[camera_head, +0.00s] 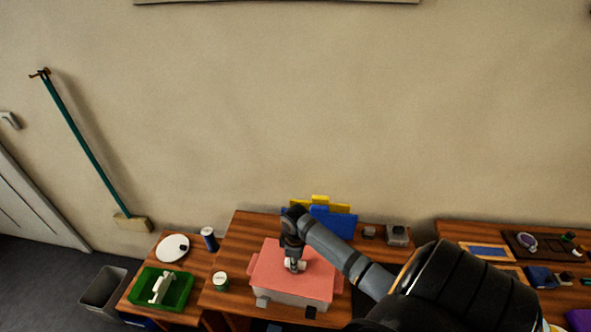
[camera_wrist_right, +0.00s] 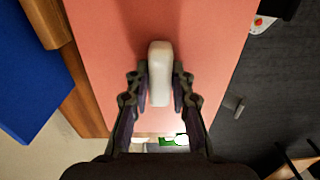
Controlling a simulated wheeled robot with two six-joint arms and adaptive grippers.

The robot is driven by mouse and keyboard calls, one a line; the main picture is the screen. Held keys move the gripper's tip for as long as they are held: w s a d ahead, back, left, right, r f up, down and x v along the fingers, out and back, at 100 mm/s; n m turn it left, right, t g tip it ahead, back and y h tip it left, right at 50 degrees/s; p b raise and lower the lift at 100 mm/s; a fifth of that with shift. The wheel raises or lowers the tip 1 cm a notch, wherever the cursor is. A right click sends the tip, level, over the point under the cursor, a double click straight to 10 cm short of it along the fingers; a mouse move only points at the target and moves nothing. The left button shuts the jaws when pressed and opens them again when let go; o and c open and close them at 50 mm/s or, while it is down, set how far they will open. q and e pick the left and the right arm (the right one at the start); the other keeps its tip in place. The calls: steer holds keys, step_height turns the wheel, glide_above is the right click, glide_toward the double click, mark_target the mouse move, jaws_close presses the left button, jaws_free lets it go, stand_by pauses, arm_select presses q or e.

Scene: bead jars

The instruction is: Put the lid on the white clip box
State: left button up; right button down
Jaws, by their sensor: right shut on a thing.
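The white clip box (camera_head: 288,299) stands on the middle wooden table, with grey clips on its near side. The flat pink lid (camera_head: 262,268) lies over its top, hiding the box's inside. I cannot tell if the lid is fully seated or slightly above the rim. My right gripper (camera_head: 293,263) points down at the lid's middle, shut on its white handle. The wrist view shows the fingers (camera_wrist_right: 160,88) on both sides of the white handle (camera_wrist_right: 160,62), with the pink lid (camera_wrist_right: 110,50) below. My left gripper is not in view.
A blue bin (camera_head: 340,223) stands behind the box. A small jar (camera_head: 220,281) is to its left, grey items (camera_head: 397,235) to its right. A green tray (camera_head: 176,296), a white plate (camera_head: 173,248) and a dark blue can (camera_head: 209,238) are on the left table.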

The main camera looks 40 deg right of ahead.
steer(key=c, duration=1.1)
jaws_free()
step_height(320, 180, up, 12)
